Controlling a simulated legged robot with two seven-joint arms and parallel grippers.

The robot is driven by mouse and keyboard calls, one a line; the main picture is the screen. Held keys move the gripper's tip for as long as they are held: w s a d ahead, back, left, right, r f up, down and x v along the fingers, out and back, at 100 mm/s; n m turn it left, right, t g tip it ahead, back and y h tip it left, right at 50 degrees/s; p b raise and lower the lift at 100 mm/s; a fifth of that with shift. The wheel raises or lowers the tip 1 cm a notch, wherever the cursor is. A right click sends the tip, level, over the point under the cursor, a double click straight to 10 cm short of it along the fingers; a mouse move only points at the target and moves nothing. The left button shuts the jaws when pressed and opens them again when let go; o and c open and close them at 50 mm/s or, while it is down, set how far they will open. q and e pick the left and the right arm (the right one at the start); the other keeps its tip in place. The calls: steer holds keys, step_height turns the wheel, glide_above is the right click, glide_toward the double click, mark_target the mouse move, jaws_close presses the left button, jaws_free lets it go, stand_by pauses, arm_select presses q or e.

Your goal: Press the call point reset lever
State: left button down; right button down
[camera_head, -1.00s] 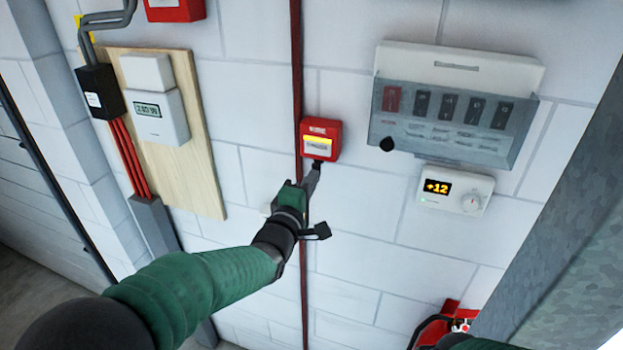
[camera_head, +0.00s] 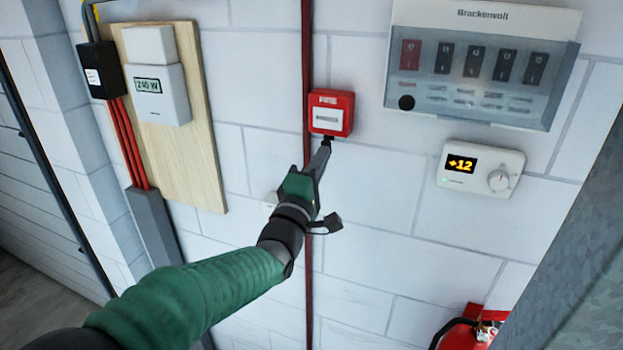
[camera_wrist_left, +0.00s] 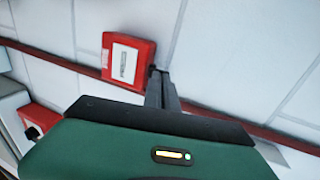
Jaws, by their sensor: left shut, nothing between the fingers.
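In the left wrist view the fingers (camera_wrist_left: 160,88) reach up beside the call point's bottom side. I cannot make out the reset lever apart from the dark fingertips, and I cannot tell if they touch it. My right gripper is not in view.
A breaker panel (camera_head: 480,62) with a clear cover and a thermostat (camera_head: 480,169) reading +12 are to the right. A meter (camera_head: 158,94) on a wooden board (camera_head: 188,160) is to the left. A dark red pipe (camera_head: 307,60) runs behind the call point. A grey metal post (camera_head: 575,270) stands at right.

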arm_select(q)
steer(key=b+v, duration=0.3)
steer(key=v, duration=1.3)
steer(key=shift+s+f+b, duration=0.25)
steer(key=shift+s+b, duration=0.05)
steer(key=shift+b, duration=0.1)
steer(key=s+a+f+m+g+y, duration=0.1)
steer(key=a+f+m+g+y, duration=0.25)
steer(key=f, duration=0.75)
steer(key=a+f+m+g+y, duration=0.25)
steer(key=a+f+g, duration=0.2)
steer(key=f, duration=0.75)
steer(key=s+a+f+m+g, duration=0.2)
steer(key=s+f+m+g, duration=0.2)
steer(key=s+f, duration=0.2)
steer(key=s+a+f+m+g, duration=0.3)
steer(key=s+f+m+g, duration=0.1)
steer(key=s+f, duration=0.3)
steer(key=shift+s+g+y, duration=0.3)
steer(key=shift+s+g, duration=0.5)
steer(key=shift+s, duration=0.4)
